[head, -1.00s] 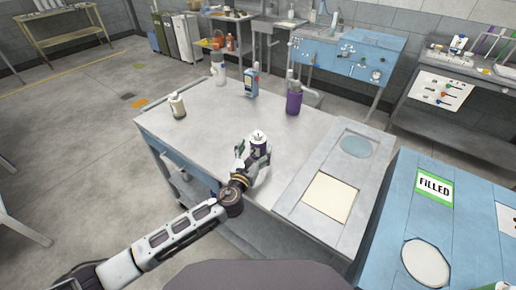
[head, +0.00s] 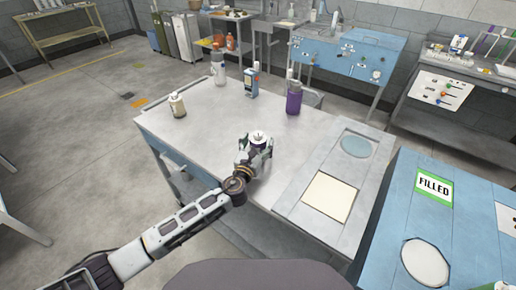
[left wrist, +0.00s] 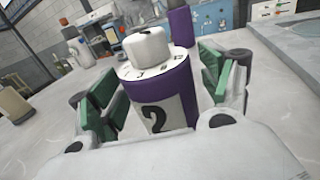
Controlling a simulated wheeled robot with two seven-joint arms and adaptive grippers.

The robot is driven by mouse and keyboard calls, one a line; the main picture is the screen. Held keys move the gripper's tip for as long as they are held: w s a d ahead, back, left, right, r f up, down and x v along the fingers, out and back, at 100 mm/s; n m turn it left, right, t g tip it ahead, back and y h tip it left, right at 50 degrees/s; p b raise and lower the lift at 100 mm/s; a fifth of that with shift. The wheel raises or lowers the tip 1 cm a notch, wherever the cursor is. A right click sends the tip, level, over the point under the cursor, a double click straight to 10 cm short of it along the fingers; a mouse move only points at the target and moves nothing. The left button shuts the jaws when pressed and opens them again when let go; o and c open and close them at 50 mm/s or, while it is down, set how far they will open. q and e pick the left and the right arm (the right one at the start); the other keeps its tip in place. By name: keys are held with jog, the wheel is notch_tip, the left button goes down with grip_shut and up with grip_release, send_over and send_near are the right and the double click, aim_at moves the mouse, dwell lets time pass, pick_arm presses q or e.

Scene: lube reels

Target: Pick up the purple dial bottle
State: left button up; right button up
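The purple dial bottle (head: 259,137) stands upright near the front of the grey table. It has a white dial cap and a white label with a black 2, seen close up in the left wrist view (left wrist: 160,95). My left gripper (head: 257,145) is around it, with one finger on each side. In the left wrist view, the green finger pads (left wrist: 165,90) are spread, with gaps to the bottle's sides. The bottle's lower part is hidden by the gripper. My right gripper is not in view.
Another purple bottle (head: 293,100) stands farther back on the grey table (head: 215,125). A cream bottle (head: 177,105), a grey bottle (head: 219,73) and a blue-and-white container (head: 251,82) stand toward its left and back. A panel (head: 330,197) lies at right, beside the blue FILLED table (head: 410,225).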

pick_arm(q)
jog(key=c, duration=0.9)
jog(key=shift+c, duration=1.1)
jog(key=shift+r, duration=0.1)
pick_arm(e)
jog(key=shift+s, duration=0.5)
